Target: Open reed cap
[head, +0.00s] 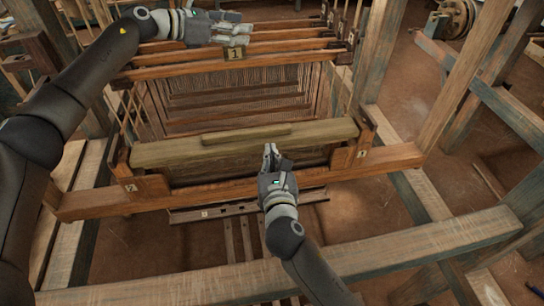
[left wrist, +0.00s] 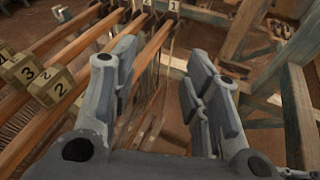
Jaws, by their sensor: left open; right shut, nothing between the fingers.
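The reed cap (head: 330,131) is a pale wooden beam lying across the front of the loom, with a raised strip (head: 232,136) along its top. It sits over the darker batten frame. My right gripper (head: 270,149) is shut and empty, its fingertips at the cap's front edge, right of its middle. I cannot tell whether they touch it. My left gripper (head: 246,34) is open and empty, over the heddle shafts behind the cap. Its two spread fingers (left wrist: 162,65) also show in the left wrist view, with nothing between them.
Several heddle shafts (head: 285,58) with numbered blocks (left wrist: 52,86) cross the loom behind the cap. A lower front beam (head: 220,190) runs beneath the cap, and a thick frame beam (head: 400,250) lies nearer. Posts (head: 378,50) stand at the right. Bare floor shows at right.

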